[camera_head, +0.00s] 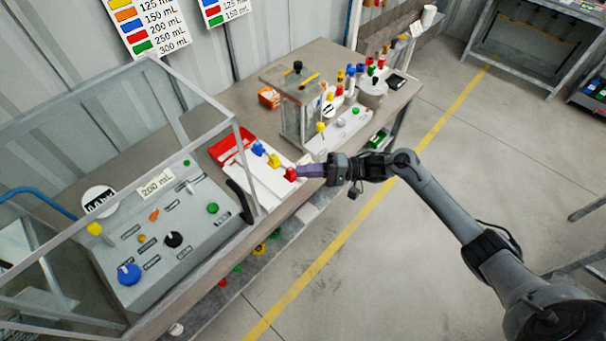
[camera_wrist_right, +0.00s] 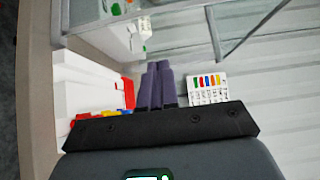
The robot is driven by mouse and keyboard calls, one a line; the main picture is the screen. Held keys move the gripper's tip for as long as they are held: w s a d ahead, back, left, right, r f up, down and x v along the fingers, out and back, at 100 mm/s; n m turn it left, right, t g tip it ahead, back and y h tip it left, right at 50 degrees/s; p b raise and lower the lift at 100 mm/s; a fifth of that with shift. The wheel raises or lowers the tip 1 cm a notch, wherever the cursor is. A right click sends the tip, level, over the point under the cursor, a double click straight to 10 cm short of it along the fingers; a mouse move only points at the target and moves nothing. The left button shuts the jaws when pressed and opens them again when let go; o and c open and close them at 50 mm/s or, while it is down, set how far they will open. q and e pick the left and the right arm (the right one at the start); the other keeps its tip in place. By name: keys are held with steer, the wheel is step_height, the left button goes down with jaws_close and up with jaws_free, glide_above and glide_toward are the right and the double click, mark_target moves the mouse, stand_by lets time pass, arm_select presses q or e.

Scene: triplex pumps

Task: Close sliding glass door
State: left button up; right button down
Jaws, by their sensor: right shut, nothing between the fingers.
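The glass enclosure (camera_head: 237,122), with a pale metal frame and clear panes, stands around the grey control panel (camera_head: 200,235) at the left of the bench. I cannot tell which pane is the sliding door or how far it is open. A dark curved handle (camera_head: 242,202) shows at the enclosure's right end. The metal frame also shows at the top of the right wrist view (camera_wrist_right: 215,32). My right gripper (camera_head: 300,172) is shut and empty, its purple fingers pointing left beside the red-topped piece, to the right of the enclosure. My left gripper is not in view.
A white tray (camera_head: 262,188) with blue, yellow and red pieces (camera_head: 290,174) lies between enclosure and gripper. A second clear case (camera_head: 292,118), an orange box (camera_head: 269,97) and several small bottles stand farther along the bench. The floor right of the bench is largely free.

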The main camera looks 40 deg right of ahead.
steer(key=w+a, duration=0.3)
steer(key=a, duration=0.7)
steer(key=shift+w+a+p, duration=0.3)
steer(key=shift+a+p, duration=0.05)
steer(key=shift+p, duration=0.1)
steer(key=shift+a, duration=0.1)
